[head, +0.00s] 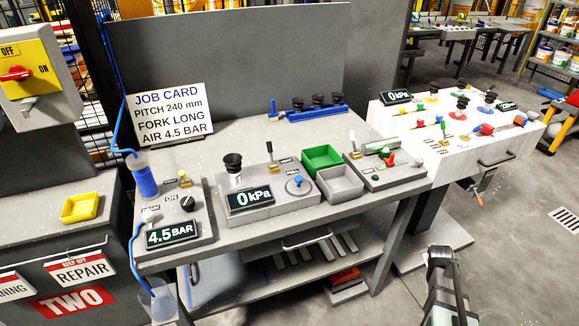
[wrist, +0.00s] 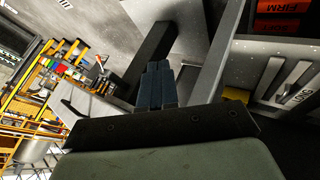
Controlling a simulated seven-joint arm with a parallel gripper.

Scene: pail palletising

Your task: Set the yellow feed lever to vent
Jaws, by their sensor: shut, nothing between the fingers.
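A small yellow lever part (head: 184,180) sits on the grey air unit at the left of the bench, behind a black knob (head: 187,203). Another small upright lever with a yellowish base (head: 354,152) stands on the right-hand grey panel. Their small labels are too fine to read, so I cannot tell which is the feed lever or where vent lies. My gripper (head: 441,258) is at the lower right, in front of the bench and away from both levers. In the wrist view its dark fingers (wrist: 158,84) are shut together with nothing between them.
The grey bench (head: 225,152) carries a 0 kPa display unit (head: 250,197), a green bin (head: 321,158), a grey bin (head: 340,183) and a 4.5 BAR display (head: 172,234). A white console (head: 460,150) stands at the right.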

